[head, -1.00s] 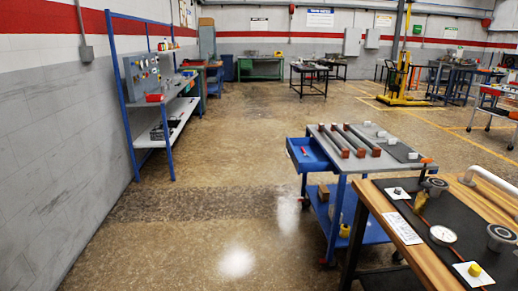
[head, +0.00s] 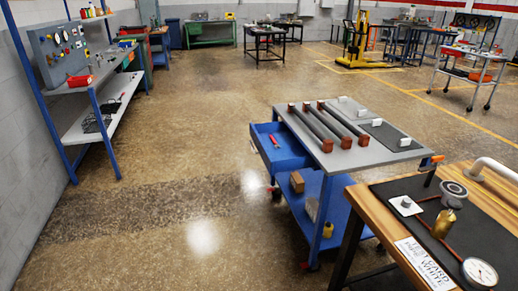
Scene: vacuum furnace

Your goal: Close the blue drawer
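The blue drawer (head: 266,139) is pulled out from the left side of a blue cart with a grey top (head: 336,152). A small red-handled item (head: 275,142) lies inside the drawer. The drawer front faces left, toward open floor. Neither of my grippers shows in the head view, so their state is hidden.
Dark bars with reddish-brown ends (head: 327,124) lie on the cart top, beside small white blocks. A wooden bench (head: 378,215) with a gauge (head: 479,272) stands close at the right front. A blue shelf rack (head: 90,120) lines the left wall. The floor between is clear.

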